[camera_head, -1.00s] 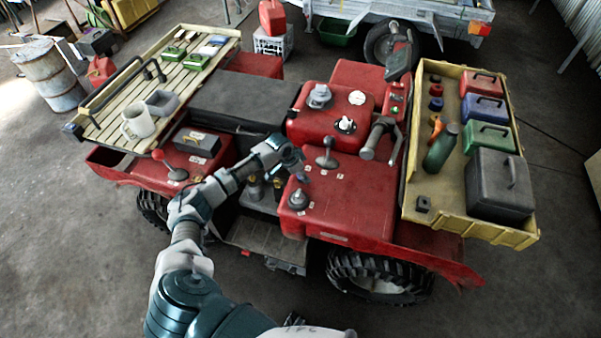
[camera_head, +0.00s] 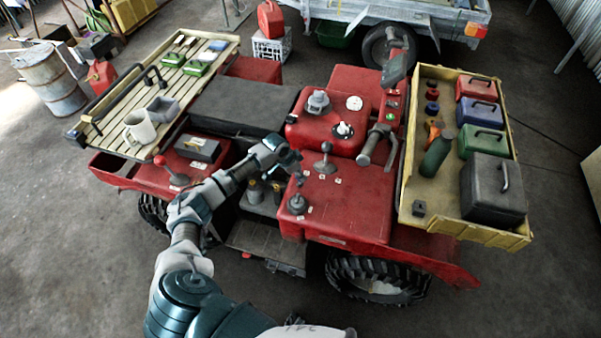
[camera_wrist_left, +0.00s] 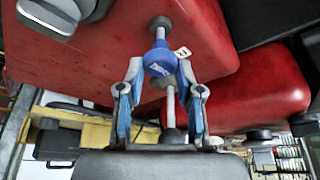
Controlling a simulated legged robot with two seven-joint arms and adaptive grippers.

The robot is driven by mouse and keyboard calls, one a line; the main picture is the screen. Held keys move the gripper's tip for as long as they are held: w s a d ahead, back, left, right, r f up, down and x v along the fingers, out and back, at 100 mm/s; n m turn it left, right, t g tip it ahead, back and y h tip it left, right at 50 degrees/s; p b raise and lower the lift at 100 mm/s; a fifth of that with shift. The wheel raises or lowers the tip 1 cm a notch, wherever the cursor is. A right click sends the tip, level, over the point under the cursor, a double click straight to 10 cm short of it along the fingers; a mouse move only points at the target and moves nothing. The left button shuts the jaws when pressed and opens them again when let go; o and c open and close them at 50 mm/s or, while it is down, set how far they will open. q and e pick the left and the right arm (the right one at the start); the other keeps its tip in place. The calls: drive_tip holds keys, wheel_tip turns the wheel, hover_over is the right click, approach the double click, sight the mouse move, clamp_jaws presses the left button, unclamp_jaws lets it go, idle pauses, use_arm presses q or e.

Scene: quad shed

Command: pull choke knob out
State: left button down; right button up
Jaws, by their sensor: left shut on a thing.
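The choke knob, blue with pale lettering (camera_wrist_left: 160,62), shows in the left wrist view at the end of a pale shaft with a dark collar where it meets the red panel (camera_wrist_left: 218,45). A length of shaft shows between knob and collar. My left gripper (camera_wrist_left: 161,74) has a finger on each side of the knob and is shut on it. In the head view my left gripper (camera_head: 293,160) is at the left edge of the red body panel (camera_head: 350,200); the knob is too small to make out there. My right gripper is not in view.
A grey lever (camera_head: 326,158) and a dark-booted knob (camera_head: 297,203) stand close to the gripper on the red panel. A yellow tray (camera_head: 412,190) with boxes and a green bottle is on the right.

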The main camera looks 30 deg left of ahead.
use_arm(q)
drive_tip(key=c, duration=0.7)
unclamp_jaws()
drive_tip(key=shift+s+a+f, duration=0.25)
drive_tip(key=shift+a, duration=0.05)
drive_tip(key=shift+c, duration=0.2)
drive_tip(key=shift+a+r, duration=0.1)
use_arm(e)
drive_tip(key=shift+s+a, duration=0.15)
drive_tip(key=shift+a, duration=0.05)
use_arm(q)
drive_tip(key=shift+r, duration=0.5)
drive_tip(key=v, duration=1.1)
drive_tip(key=shift+s+a+f, duration=0.15)
drive_tip(key=shift+a, duration=0.15)
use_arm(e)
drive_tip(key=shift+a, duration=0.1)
use_arm(q)
drive_tip(key=shift+d, duration=0.1)
